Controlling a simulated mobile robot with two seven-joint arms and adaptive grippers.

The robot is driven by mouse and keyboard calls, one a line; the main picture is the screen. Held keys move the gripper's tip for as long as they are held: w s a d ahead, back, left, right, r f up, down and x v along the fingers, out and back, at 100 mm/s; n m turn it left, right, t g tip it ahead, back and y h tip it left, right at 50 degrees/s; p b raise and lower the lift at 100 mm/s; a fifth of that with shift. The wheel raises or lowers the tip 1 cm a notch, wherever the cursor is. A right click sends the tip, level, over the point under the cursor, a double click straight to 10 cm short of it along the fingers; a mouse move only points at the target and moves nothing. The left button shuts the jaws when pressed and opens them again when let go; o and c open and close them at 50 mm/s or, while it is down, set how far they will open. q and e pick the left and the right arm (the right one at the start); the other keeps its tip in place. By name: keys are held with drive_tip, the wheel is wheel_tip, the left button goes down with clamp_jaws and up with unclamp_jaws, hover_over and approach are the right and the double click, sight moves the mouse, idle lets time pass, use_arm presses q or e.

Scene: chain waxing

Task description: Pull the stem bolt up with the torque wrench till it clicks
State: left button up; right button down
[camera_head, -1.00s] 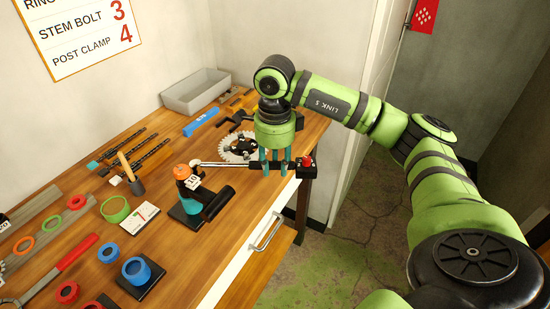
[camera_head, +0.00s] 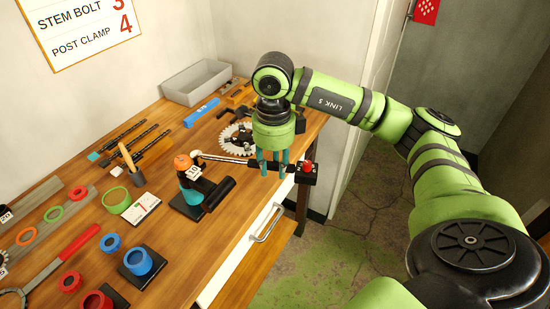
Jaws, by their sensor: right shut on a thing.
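The torque wrench has a pale metal shaft (camera_head: 225,158) and a black handle. My right gripper (camera_head: 272,170) points down and is shut on the handle near the bench's right edge. A black block with a red knob (camera_head: 308,170) shows at the handle's outer end. The wrench's far end meets the stem (camera_head: 207,190), a black part with an orange top (camera_head: 183,162) and a white number tag, standing on a dark base. The stem bolt is too small or hidden to make out, so the wrench's seating cannot be told. My left gripper is not in view.
A chainring (camera_head: 236,138) lies just behind the wrench. A grey tray (camera_head: 197,82) is at the back. A drawer handle (camera_head: 268,223) sticks out in front.

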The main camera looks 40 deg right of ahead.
drive_tip(key=shift+s+a, duration=0.15)
drive_tip(key=shift+a, duration=0.05)
idle(0.3)
drive_tip(key=shift+s+a+m, duration=0.8)
drive_tip(key=shift+a+m, duration=0.2)
drive_tip(key=shift+a, duration=0.15)
drive_tip(key=shift+s+a+m, duration=0.3)
drive_tip(key=shift+a+m, duration=0.15)
drive_tip(key=shift+a, duration=0.2)
drive_tip(key=shift+s+a+m, duration=0.3)
drive_tip(key=shift+a+m, duration=0.15)
drive_tip(key=shift+a, duration=0.3)
